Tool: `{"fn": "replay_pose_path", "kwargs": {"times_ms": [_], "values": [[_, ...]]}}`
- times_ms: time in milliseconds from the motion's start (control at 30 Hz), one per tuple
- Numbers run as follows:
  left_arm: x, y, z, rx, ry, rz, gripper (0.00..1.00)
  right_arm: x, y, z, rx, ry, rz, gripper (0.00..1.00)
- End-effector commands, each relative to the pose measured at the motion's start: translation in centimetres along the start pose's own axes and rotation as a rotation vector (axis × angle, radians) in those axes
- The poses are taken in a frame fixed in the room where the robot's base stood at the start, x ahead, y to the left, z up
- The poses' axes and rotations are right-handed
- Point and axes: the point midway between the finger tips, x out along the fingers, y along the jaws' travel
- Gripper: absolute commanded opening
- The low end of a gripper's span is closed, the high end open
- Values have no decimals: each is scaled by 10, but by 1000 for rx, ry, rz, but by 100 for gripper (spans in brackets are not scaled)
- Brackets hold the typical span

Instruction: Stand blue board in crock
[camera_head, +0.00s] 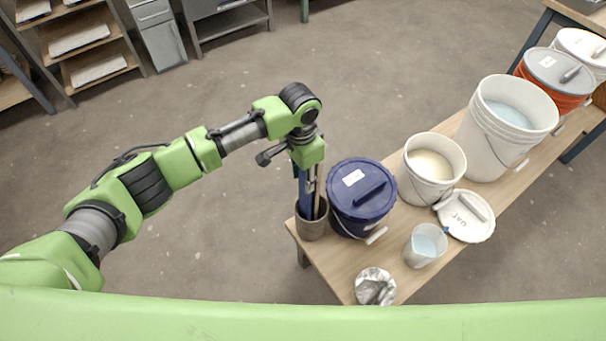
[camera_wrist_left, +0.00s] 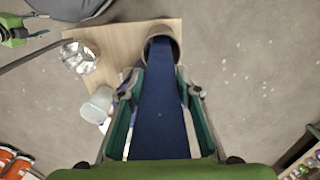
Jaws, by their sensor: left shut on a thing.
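The crock (camera_head: 311,222) is a grey-brown pot at the near left corner of the wooden bench. The blue board (camera_head: 305,192) is a long dark blue strip, upright, with its lower end inside the crock's mouth. My left gripper (camera_head: 306,172) points down above the crock and is shut on the board's upper part. In the left wrist view the board (camera_wrist_left: 161,110) runs between the fingers into the crock (camera_wrist_left: 170,42). Whether the board touches the bottom is hidden. My right gripper is not clearly identifiable.
A lidded navy bucket (camera_head: 360,199) stands close right of the crock. A white bucket of cream glaze (camera_head: 430,168), a larger white bucket (camera_head: 502,127), a white lid (camera_head: 466,216), a jug (camera_head: 425,245) and a foil-like bowl (camera_head: 375,287) share the bench (camera_head: 335,265).

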Motion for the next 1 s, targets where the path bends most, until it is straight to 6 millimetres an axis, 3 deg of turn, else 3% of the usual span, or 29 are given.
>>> {"fn": "replay_pose_path", "kwargs": {"times_ms": [567, 600, 633, 1000], "values": [[10, 0, 0, 0, 1, 0, 1, 4, 0, 1, 0, 0, 0, 40], [10, 0, 0, 0, 1, 0, 42, 4, 0, 1, 0, 0, 0, 40], [10, 0, 0, 0, 1, 0, 50, 4, 0, 1, 0, 0, 0, 40], [10, 0, 1, 0, -1, 0, 49, 4, 0, 1, 0, 0, 0, 40]]}}
